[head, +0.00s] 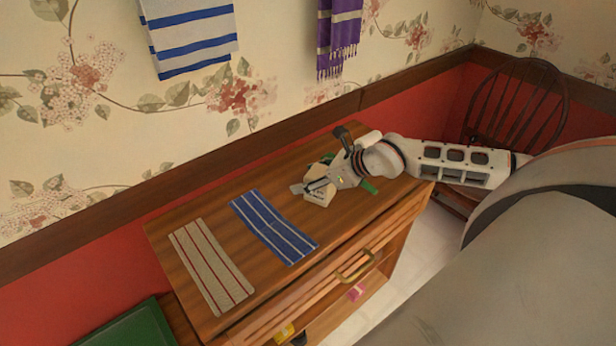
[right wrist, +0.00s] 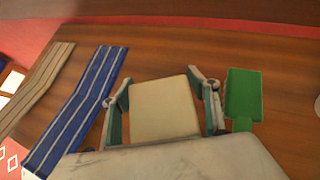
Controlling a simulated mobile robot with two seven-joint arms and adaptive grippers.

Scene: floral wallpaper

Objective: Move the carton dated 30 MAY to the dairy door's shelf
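A small pale carton (head: 320,196) stands on the wooden cabinet top, partly hidden by my right gripper (head: 312,187). Dark marks show on its side, but the date is too small to read. In the right wrist view the carton's plain cream face (right wrist: 165,108) lies between the two fingers of my right gripper (right wrist: 165,100). The fingers flank it closely on both sides; I cannot tell whether they press on it. My left gripper is not in view. No dairy door or its shelf shows in either view.
A blue striped cloth (head: 272,226) and a beige striped cloth (head: 210,265) lie flat left of the carton. A green flat thing with a handle (right wrist: 243,95) lies close to the right finger. A drawer with a brass handle (head: 355,266) faces front. A wooden chair (head: 515,105) stands behind right.

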